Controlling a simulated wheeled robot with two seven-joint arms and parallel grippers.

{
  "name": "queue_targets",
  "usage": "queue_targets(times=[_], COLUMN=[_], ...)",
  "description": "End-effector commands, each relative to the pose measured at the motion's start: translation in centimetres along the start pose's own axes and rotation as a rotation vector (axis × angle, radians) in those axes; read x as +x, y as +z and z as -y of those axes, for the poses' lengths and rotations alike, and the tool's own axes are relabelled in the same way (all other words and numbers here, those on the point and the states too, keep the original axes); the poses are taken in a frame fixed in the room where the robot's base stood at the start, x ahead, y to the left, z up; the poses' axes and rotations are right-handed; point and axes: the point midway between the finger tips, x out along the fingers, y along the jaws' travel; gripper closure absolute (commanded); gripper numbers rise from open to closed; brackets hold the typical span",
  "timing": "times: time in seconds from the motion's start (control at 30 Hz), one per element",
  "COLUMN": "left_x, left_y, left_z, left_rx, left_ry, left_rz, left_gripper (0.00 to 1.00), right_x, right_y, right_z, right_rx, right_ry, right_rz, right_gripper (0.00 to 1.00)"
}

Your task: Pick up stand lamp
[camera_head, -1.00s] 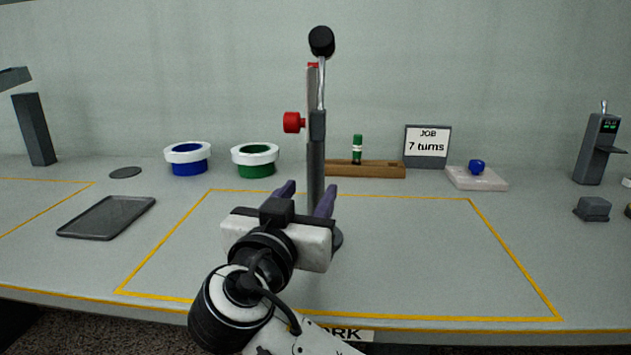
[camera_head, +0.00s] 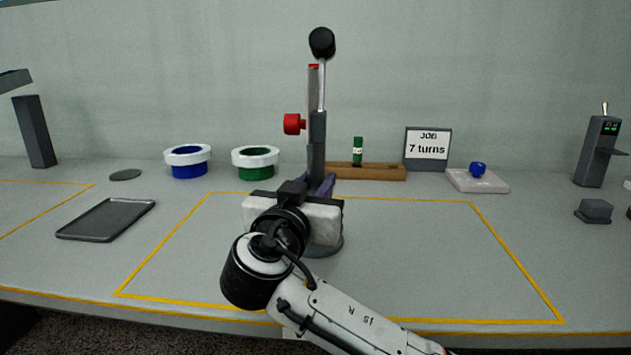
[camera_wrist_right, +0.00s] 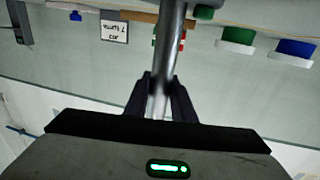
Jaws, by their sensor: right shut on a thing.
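The stand lamp (camera_head: 317,135) is upright in the middle of the table. The right gripper's dark fingers are shut on the lower post. In the right wrist view, the post (camera_wrist_right: 172,35) runs down between the fingertips (camera_wrist_right: 160,84). My left gripper is in neither view.
Behind stand a blue spool (camera_head: 188,168), a green spool (camera_head: 255,170), a wooden rack (camera_head: 375,172) and a sign reading "7 turns" (camera_head: 427,146). A dark tray (camera_head: 106,219) lies left. A white block with a blue knob (camera_head: 478,181) sits right. The yellow-outlined area right of the lamp is clear.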

Motion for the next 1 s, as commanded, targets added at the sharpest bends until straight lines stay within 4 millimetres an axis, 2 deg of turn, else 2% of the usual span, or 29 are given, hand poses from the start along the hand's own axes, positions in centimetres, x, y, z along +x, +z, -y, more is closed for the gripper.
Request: queue_targets(times=[0.37,0.63,0.8,1.0], left_x=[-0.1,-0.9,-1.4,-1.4], left_y=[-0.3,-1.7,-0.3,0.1], left_z=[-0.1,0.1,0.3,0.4], left_rx=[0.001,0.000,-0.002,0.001], left_ry=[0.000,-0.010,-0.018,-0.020], left_rz=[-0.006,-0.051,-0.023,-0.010], left_gripper=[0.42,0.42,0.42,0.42], right_x=[-0.1,-0.1,-0.1,-0.1], right_y=[-0.9,-5.8,-8.7,-10.2], right_z=[0.1,0.1,0.1,0.1], right_rx=[0.003,0.006,0.004,0.001], right_ry=[-0.001,-0.002,-0.001,-0.001], right_rz=[-0.005,-0.006,-0.006,-0.005], right_gripper=[1.00,1.00,1.00,1.00])
